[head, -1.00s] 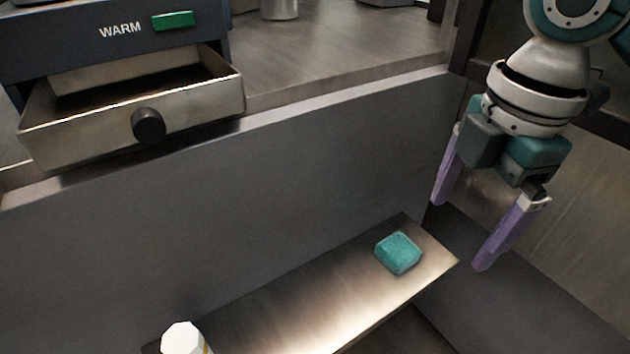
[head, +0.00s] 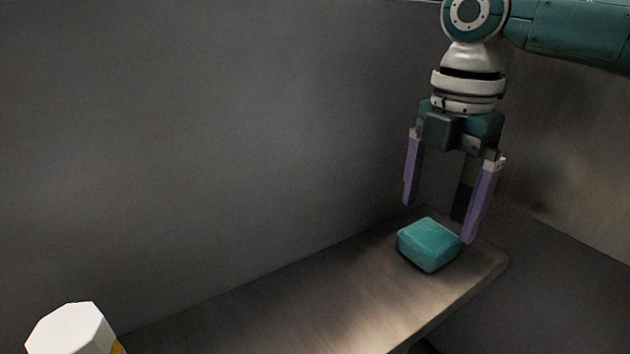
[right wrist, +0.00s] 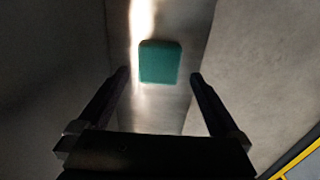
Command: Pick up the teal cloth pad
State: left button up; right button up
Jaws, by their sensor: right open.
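The teal cloth pad (head: 428,246) lies on a narrow shelf (head: 290,310), near its right end in the head view. My right gripper (head: 437,224) points down with its two purple fingers apart and nothing between them. In the head view it is above and a little behind the pad. In the right wrist view the pad (right wrist: 160,62) shows beyond the fingertips of the open right gripper (right wrist: 159,75), roughly centred between them, with a gap to it. My left gripper is not in view.
A white faceted object (head: 72,332) stands at the lower left of the head view. A plain grey wall (head: 200,150) rises along the back of the shelf. The shelf between the white object and the pad is clear.

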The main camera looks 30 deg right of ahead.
aim_at(431, 234)
notch_tip(431, 234, down, 5)
jog(key=b, duration=0.2)
jog(key=shift+f+b, duration=0.2)
jog(key=shift+b, duration=0.15)
jog(key=shift+r, duration=0.1)
jog(key=shift+c, duration=0.6)
jog(key=c, duration=1.1)
